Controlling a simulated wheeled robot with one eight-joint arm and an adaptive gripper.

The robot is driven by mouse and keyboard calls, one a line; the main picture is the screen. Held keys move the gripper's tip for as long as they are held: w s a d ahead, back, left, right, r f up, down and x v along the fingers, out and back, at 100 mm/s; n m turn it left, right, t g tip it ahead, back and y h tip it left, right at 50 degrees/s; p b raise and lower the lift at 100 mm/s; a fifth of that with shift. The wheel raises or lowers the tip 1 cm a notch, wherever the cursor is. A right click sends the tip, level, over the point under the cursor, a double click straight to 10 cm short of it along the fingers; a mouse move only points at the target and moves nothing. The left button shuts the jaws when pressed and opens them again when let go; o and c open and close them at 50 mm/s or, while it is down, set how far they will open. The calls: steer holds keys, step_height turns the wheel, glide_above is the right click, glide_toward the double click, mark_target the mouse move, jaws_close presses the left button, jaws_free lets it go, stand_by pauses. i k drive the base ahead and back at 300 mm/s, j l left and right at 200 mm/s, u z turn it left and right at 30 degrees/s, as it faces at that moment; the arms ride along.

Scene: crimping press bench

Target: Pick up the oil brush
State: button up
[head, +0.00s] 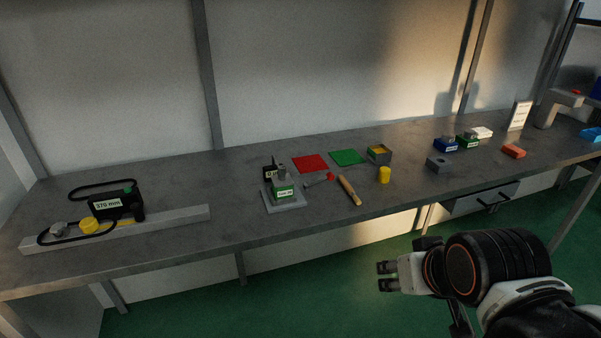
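A slim stick with a tan wooden handle (349,190), which looks like the oil brush, lies on the grey bench near its front edge, right of the small press. It lies slantwise. Its bristles are too small to make out. My gripper (383,276) is in front of the bench, below and to the right of the brush in the picture, well apart from it. Its two fingers point left with a gap between them, and nothing shows in the gap.
Red (310,163) and green mats (347,157) lie behind. An open drawer (482,199) hangs under the bench.

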mark_target(344, 183)
steer(key=i+l, duration=0.2)
steer(key=i, duration=0.15)
steer(key=i+l, duration=0.2)
steer(key=i, duration=0.15)
steer(key=i+l, duration=0.25)
steer(key=i, duration=0.15)
